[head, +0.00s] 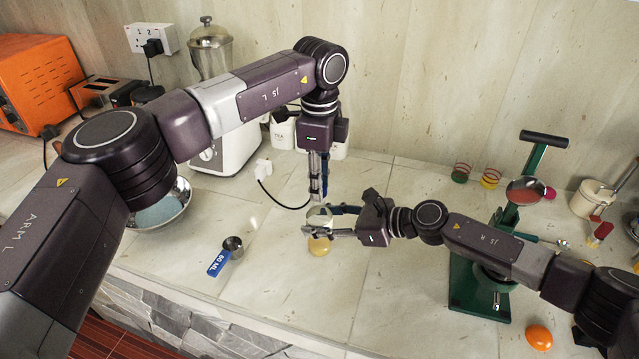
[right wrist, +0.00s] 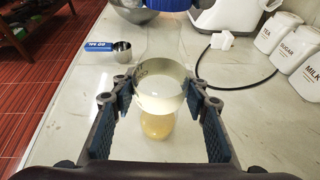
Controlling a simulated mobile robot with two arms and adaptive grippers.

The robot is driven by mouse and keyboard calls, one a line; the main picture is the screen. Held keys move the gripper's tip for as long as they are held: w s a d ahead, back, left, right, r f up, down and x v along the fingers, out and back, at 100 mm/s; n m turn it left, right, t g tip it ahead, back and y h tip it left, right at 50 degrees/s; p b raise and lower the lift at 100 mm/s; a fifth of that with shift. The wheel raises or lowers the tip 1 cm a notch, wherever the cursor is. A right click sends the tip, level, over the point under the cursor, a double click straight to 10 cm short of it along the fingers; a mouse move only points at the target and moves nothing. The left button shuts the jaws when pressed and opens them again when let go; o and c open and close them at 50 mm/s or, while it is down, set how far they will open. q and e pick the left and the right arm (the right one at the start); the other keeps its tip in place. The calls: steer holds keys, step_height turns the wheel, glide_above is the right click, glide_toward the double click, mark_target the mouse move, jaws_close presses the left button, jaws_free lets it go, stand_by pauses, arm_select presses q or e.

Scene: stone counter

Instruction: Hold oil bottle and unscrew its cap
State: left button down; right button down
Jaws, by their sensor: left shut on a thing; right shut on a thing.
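The oil bottle (head: 319,244) stands upright on the counter, clear-walled with yellow oil low inside. It also shows in the right wrist view (right wrist: 157,122), with a pale band around its middle. My right gripper (head: 321,220) is shut around the bottle's middle from the right, one finger on each side; its pads show in the right wrist view (right wrist: 167,92). My left gripper (head: 319,196) points straight down from above and is shut on the bottle's cap end. The cap itself is hidden between the left fingers, so I cannot tell whether it has turned.
A blue-handled measuring cup (head: 218,262) lies left of the bottle. A metal bowl (head: 178,203) and a white blender (head: 232,150) stand farther left. A green press (head: 477,290) stands on the right, near a tomato-like orange item (head: 539,338). A black cable (head: 283,205) lies behind the bottle.

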arm_select(q)
steer(key=shift+r, duration=0.1)
arm_select(e)
steer(key=shift+f, duration=0.1)
arm_select(q)
steer(key=shift+r, duration=1.9)
arm_select(e)
steer(key=c, duration=1)
jaws_free()
steer(key=shift+c, duration=0.2)
steer(key=shift+d, duration=0.1)
